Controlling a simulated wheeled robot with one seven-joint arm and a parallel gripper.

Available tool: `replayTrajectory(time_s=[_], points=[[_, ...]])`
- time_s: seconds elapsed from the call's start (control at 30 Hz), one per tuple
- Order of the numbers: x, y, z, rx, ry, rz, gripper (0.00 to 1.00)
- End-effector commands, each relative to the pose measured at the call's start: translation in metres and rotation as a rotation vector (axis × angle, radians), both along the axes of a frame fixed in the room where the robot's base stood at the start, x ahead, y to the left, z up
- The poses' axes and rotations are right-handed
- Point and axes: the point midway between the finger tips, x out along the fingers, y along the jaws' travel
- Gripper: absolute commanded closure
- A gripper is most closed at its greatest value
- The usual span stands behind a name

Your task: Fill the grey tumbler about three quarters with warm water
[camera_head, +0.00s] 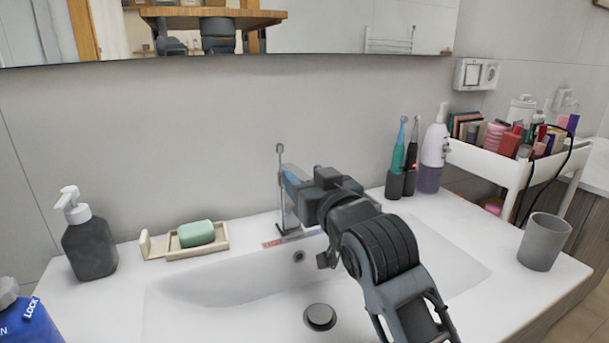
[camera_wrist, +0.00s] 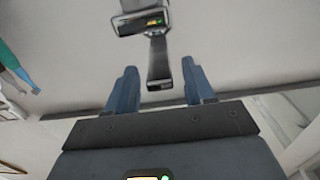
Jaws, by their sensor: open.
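The grey tumbler (camera_head: 543,242) stands upright on the counter right of the basin, apart from my gripper; its inside cannot be made out. The chrome faucet (camera_head: 287,205) stands behind the basin, partly hidden by my gripper (camera_head: 291,178). A thin upright lever rises at its top, and a red and blue strip lies at its base. In the wrist view my gripper (camera_wrist: 160,88) is open, its two blue fingers either side of a chrome faucet part (camera_wrist: 158,62). I cannot tell whether they touch it. No water stream shows.
The white basin (camera_head: 215,300) has a dark round drain (camera_head: 319,316). A soap dish with green soap (camera_head: 197,233) and a dark pump bottle (camera_head: 88,245) stand left. Toothbrushes (camera_head: 397,165) and a white bottle (camera_head: 434,150) stand behind right. A loaded cart (camera_head: 500,165) is beyond.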

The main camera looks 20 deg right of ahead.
Motion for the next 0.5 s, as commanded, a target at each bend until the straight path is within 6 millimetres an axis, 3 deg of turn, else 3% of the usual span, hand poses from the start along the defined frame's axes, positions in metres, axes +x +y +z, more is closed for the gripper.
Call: replayTrajectory(time_s=[0.37, 0.5], points=[[0.0092, 0.0002, -0.0001, 0.0, 0.0, 0.0, 0.47], [0.009, 0.0002, -0.0002, 0.0, 0.0, 0.0, 0.57]])
